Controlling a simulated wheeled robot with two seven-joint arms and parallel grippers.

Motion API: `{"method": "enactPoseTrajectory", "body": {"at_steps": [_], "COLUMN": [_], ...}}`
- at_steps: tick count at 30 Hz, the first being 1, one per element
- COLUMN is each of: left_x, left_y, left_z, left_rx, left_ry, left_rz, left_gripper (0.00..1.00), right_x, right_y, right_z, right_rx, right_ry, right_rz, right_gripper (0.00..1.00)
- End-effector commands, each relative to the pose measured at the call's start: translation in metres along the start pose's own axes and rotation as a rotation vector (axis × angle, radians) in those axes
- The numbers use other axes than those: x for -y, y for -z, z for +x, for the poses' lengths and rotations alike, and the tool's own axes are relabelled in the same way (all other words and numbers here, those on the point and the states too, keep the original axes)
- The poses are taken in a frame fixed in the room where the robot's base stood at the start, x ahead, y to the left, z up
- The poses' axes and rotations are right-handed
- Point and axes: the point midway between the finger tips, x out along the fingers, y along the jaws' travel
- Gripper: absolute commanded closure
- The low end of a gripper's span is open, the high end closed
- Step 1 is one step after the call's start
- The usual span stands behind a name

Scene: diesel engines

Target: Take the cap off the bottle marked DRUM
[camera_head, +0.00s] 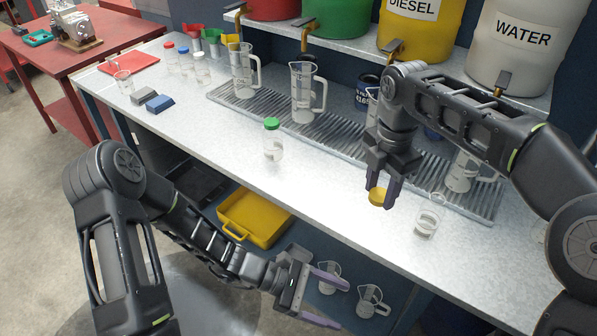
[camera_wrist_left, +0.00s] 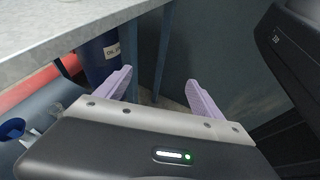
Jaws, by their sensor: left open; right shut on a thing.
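My right gripper (camera_head: 382,190) is shut on a yellow cap (camera_head: 377,196) and holds it above the front part of the bench. A small clear bottle (camera_head: 427,222) with a white label stands uncapped to the right of it, apart from the gripper. Another clear bottle (camera_head: 273,143) with a green cap stands upright at the middle of the bench. The labels on both are too small to read, so I cannot tell which is marked DRUM. My left gripper (camera_head: 336,304) is open and empty, low in front of the bench; its fingers also show in the left wrist view (camera_wrist_left: 160,92).
Clear jugs (camera_head: 303,95) stand on a ribbed drain grate (camera_head: 345,143) below several coloured drums (camera_head: 521,40). Capped bottles (camera_head: 184,62) and a blue block (camera_head: 160,103) are at the far left. A yellow tray (camera_head: 250,218) sits below the bench. The bench front between the bottles is clear.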

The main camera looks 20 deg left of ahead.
Motion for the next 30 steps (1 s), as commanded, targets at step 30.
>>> {"method": "enactPoseTrajectory", "body": {"at_steps": [30], "left_x": [0.104], "left_y": [0.147], "left_z": [0.022], "left_rx": [-0.639], "left_ry": [0.627], "left_rz": [1.334], "left_gripper": [0.22], "right_x": [0.038], "right_y": [-0.033], "right_z": [0.021], "right_rx": [0.002], "right_ry": [0.001], "right_rz": [0.574], "right_gripper": [1.00]}}
